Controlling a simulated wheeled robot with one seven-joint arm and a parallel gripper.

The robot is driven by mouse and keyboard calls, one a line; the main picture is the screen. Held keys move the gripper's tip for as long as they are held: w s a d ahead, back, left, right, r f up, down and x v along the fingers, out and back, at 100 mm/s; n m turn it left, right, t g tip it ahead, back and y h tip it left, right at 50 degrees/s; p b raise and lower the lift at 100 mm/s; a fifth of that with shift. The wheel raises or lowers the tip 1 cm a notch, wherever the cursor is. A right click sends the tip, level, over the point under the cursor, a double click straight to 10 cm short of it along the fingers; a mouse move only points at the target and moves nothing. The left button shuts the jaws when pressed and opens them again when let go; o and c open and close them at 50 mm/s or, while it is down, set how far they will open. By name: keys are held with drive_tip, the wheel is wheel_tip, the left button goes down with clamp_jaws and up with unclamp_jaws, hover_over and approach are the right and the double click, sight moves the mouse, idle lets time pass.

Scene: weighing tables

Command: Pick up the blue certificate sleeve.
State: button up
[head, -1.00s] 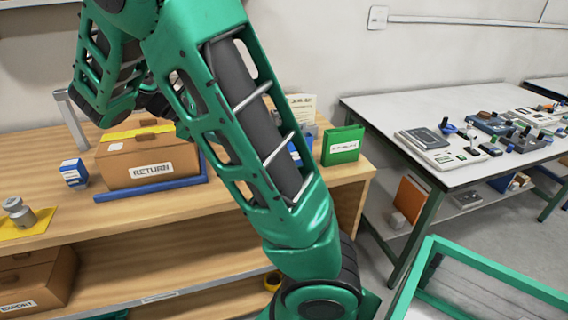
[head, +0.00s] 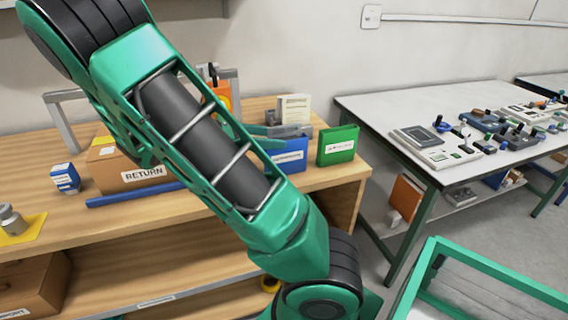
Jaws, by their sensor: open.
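The blue certificate sleeve (head: 290,155) stands upright on the wooden bench, with a white label on its front. Its left part is hidden behind my green arm. It stands just left of a green sleeve (head: 338,146), which also has a white label. My gripper (head: 278,130) is mostly hidden behind my arm. A teal and grey part of it shows just above and behind the blue sleeve's top edge. It is open, and I cannot tell whether it touches the sleeve.
A brown RETURN box (head: 125,172) with a blue bar in front, a small blue-white box (head: 66,178) and a metal weight (head: 12,220) are on the bench's left. A cream card (head: 294,108) stands behind the sleeves. A white table (head: 375,112) with instruments is at right.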

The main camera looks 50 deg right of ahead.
sight(286, 156)
drive_tip(key=shift+w+f+x, duration=0.1)
drive_tip(key=shift+f+x, duration=0.05)
drive_tip(key=shift+x, duration=1.15)
drive_tip(key=shift+w+f+x, duration=0.15)
drive_tip(key=shift+x, duration=1.15)
clamp_jaws()
